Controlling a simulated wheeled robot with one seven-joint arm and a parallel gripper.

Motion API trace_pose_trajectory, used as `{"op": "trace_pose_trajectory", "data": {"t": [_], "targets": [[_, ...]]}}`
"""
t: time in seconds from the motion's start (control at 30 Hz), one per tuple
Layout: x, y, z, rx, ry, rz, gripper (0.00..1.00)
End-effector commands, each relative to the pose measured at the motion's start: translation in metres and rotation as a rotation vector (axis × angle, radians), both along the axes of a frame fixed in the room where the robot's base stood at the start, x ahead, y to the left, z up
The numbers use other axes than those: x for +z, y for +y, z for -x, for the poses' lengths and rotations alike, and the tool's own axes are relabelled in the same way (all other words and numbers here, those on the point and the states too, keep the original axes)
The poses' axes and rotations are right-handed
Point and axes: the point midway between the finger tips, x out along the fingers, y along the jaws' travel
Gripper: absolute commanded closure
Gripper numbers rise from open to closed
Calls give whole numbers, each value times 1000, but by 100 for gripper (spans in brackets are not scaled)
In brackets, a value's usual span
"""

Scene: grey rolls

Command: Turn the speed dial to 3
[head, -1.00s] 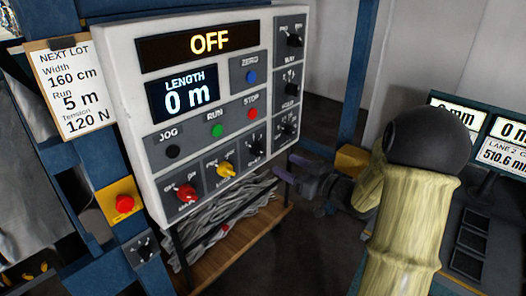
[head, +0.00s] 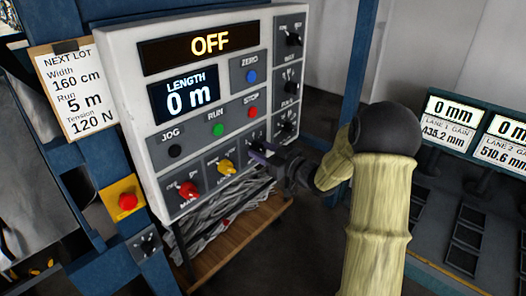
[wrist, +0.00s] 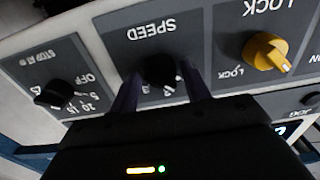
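The speed dial (wrist: 160,70) is a black knob on a dark grey plate labelled SPEED, upside down in the wrist view. In the head view it (head: 256,135) is in the lower row of the white control panel (head: 137,90), partly hidden by my gripper (head: 258,152). The two purple fingers of my gripper (wrist: 161,88) are apart, one on each side of the dial. They look open around it; contact cannot be made out. The dial's pointer and most of its numbers are hidden.
A yellow lock knob (wrist: 266,52) and a black OFF/5/10/15 dial (wrist: 54,93) flank the speed dial. A red knob (head: 188,190) is at the panel's lower left. The panel display (head: 208,44) reads OFF, and length reads 0 m. Screens (head: 452,120) stand to the right.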

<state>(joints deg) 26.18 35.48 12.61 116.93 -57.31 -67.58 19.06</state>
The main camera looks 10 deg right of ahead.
Motion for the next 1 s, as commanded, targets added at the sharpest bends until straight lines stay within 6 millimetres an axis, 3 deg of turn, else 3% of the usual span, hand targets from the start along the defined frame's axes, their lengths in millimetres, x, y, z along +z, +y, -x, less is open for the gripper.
{"op": "trace_pose_trajectory", "data": {"t": [0.03, 0.17, 0.57, 1.0], "targets": [[0, 0, 0, 0, 0, 0, 63], [0, 0, 0, 1, 0, 0, 88], [2, 1, 0, 3, 25, -36, 88], [5, 1, 0, 2, 188, -262, 88]]}}
